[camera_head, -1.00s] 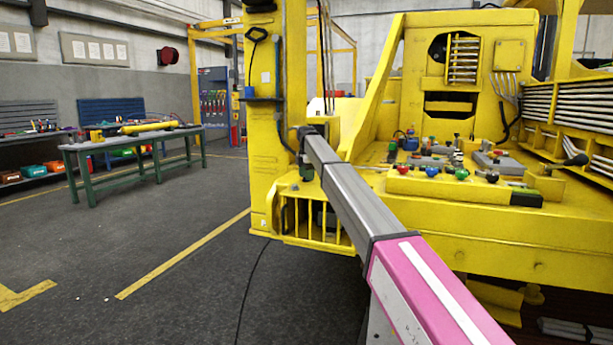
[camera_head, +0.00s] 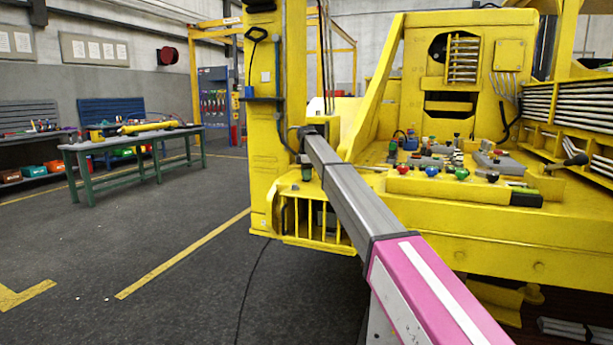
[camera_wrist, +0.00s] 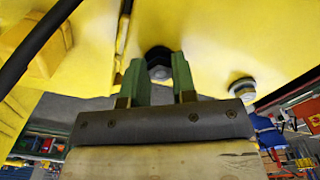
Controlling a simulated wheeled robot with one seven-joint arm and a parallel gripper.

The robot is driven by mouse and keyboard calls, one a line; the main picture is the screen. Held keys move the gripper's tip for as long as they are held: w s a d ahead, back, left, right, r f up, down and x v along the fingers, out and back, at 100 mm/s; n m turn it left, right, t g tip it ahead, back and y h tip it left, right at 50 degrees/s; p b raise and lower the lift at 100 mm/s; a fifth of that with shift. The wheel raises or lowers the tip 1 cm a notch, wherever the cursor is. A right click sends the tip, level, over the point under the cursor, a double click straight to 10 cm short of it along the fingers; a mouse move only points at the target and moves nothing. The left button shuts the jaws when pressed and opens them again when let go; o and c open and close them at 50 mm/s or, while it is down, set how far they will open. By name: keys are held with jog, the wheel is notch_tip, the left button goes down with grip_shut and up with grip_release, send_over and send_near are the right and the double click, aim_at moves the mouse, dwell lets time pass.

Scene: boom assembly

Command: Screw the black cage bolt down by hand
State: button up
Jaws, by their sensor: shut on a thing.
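The black cage bolt (camera_wrist: 158,56) shows in the wrist view as a dark head with a grey centre, close against the yellow surface. My gripper (camera_wrist: 160,70) is shut on it, with one green finger on each side of the head. In the head view the end of my arm (camera_head: 312,135) is at the yellow upright, above the barred yellow cage (camera_head: 315,218). The bolt cannot be made out there, and its shank is hidden in the wrist view.
A second, pale bolt (camera_wrist: 243,89) sits on the yellow surface to the right. A black hose (camera_wrist: 38,45) crosses the upper left of the wrist view. The yellow deck (camera_head: 480,222) with knobs and tools is right of my arm. Floor at left is open before the green-legged bench (camera_head: 88,144).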

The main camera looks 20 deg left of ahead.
jog(key=m, duration=0.4)
jog(key=shift+s+r+m, duration=0.1)
jog(key=shift+m, duration=0.3)
jog(key=m, duration=0.9)
jog(key=shift+s, duration=0.1)
jog(key=m, duration=0.4)
jog(key=shift+a+m, duration=0.15)
jog(key=shift+m, duration=0.15)
jog(key=m, duration=0.4)
jog(key=shift+a+r, duration=0.1)
jog(key=m, duration=0.9)
jog(key=shift+a, duration=0.15)
jog(key=shift+m, duration=2.2)
jog(key=shift+a, duration=0.1)
